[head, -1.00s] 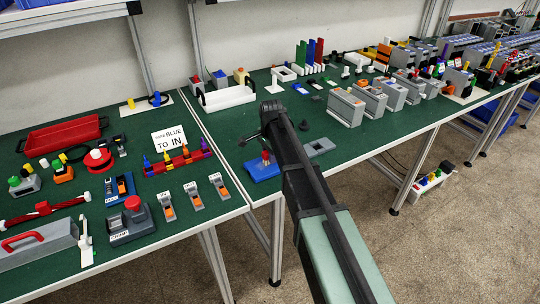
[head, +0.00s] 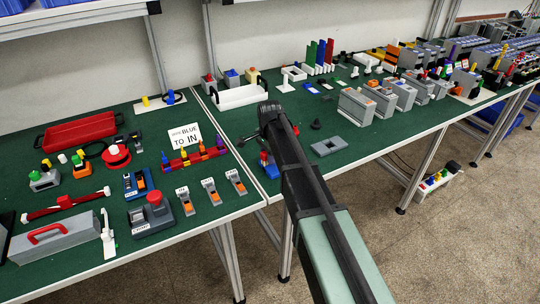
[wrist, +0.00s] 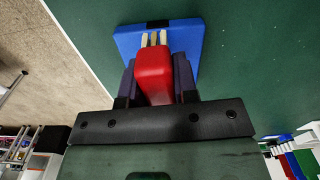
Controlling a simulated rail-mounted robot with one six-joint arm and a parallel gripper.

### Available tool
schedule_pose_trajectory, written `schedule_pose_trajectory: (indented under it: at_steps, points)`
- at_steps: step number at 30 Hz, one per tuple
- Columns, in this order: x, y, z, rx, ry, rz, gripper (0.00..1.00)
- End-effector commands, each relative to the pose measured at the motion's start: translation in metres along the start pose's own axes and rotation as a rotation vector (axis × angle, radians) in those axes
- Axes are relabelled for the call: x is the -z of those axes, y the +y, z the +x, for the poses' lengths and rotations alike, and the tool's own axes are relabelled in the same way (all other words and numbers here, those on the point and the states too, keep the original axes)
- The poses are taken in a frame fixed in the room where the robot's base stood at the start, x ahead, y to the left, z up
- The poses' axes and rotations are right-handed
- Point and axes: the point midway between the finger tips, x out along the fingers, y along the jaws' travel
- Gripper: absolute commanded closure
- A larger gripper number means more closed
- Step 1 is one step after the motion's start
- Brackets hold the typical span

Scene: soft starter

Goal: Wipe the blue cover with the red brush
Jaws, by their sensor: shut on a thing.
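The red brush (wrist: 153,75) is clamped between the two dark fingers of my gripper (wrist: 156,82) in the wrist view. Its pale bristles point away from my gripper and lie over the blue cover (wrist: 190,38). I cannot tell whether the bristle tips touch it. The blue cover is a flat blue plate on the green table top, with a small black patch at its far edge. In the head view my arm hides most of the blue cover (head: 270,172) and my gripper.
A grey plate with a rectangular opening (head: 328,146) lies to the right of my arm. A red, yellow and blue peg rack (head: 195,158) and several grey-and-orange switches (head: 211,192) stand to the left. A white tray (head: 240,97) stands behind.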

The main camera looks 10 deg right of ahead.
Motion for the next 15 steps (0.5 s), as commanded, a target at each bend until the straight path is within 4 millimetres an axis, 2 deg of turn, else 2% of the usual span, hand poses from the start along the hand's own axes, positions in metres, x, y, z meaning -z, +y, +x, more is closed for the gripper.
schedule_pose_trajectory:
  at_steps: [1, 15]
  points:
    - [0.000, 0.000, -0.011, 0.000, 0.000, 0.001, 0.92]
    - [0.001, 0.001, -0.053, 0.000, 0.000, 0.002, 0.92]
